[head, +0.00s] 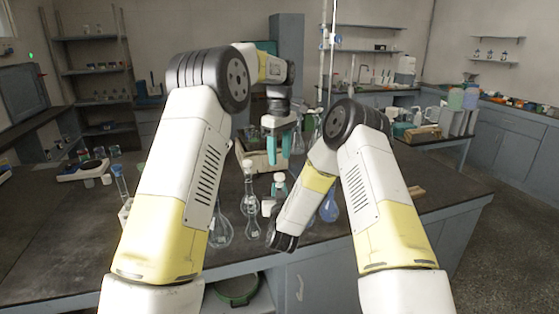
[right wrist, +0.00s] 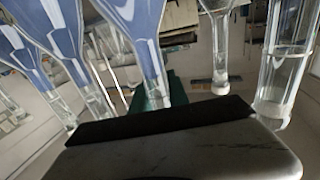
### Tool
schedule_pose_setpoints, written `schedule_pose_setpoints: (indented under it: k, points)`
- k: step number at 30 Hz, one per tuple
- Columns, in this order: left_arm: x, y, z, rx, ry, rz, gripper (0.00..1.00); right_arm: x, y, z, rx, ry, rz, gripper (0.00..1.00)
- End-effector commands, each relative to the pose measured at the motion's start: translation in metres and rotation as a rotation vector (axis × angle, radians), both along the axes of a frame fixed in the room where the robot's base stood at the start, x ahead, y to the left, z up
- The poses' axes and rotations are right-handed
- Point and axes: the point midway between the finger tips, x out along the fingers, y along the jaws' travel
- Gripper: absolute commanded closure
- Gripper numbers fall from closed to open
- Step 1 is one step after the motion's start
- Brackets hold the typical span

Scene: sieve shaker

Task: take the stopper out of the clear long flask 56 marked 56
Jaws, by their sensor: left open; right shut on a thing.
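Several glass flasks stand on the dark bench. A clear long-necked flask with a white stopper (head: 250,200) stands left of my right wrist. A second white stopper (head: 279,177) tops a glass neck between the teal fingers of my right gripper (head: 280,189), which is shut on that flask's neck. My right arm hides most of its body. My left gripper (head: 277,148) is open and empty, pointing down above and behind that stopper. No number is readable, so I cannot tell which flask is marked 56. In the right wrist view a green finger (right wrist: 153,90) shows behind glass necks.
A blue flask (head: 330,209) stands right of my right forearm. A pale box (head: 258,159) lies behind.

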Motion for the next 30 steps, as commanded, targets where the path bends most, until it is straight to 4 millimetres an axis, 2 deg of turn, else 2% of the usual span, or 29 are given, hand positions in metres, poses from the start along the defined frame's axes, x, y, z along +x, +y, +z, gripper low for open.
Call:
schedule_pose_setpoints:
  k: [3,30]
  points:
    - [-0.0002,0.0001,-0.0009,-0.002,0.003,-0.278,0.52,-0.0001,0.0,-0.0004,0.0,0.001,0.0,1.0]
    - [-0.0003,-0.0002,0.0002,-0.013,0.003,-2.41,0.52,-0.0001,0.0,-0.0004,0.0,0.001,0.0,1.0]
